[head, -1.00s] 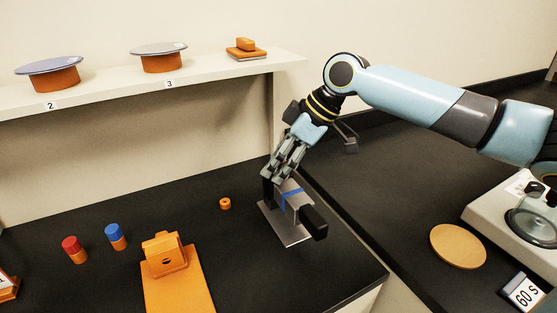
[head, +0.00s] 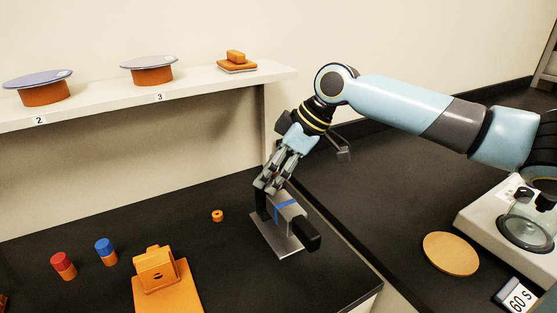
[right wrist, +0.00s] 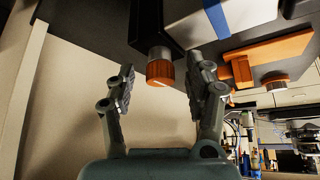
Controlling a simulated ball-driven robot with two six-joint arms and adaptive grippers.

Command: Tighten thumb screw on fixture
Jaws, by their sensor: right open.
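A grey stand with a blue band (head: 286,204) and a black arm sits on a metal plate (head: 289,246). My right gripper (head: 266,188) points down at the stand's black post, its fingers open. In the right wrist view, an orange knob (right wrist: 160,69) sticks out of the black post (right wrist: 152,25). It lies between the two open fingertips, with gaps visible on both sides. The head view does not show this knob clearly, as the gripper covers it. An orange fixture (head: 172,286) with a holed upright block stands left of the stand. My left gripper is not in view.
A small orange ring (head: 217,215), a red-topped cylinder (head: 63,265) and a blue-topped cylinder (head: 106,251) stand on the black bench. A shelf (head: 204,85) with discs runs behind.

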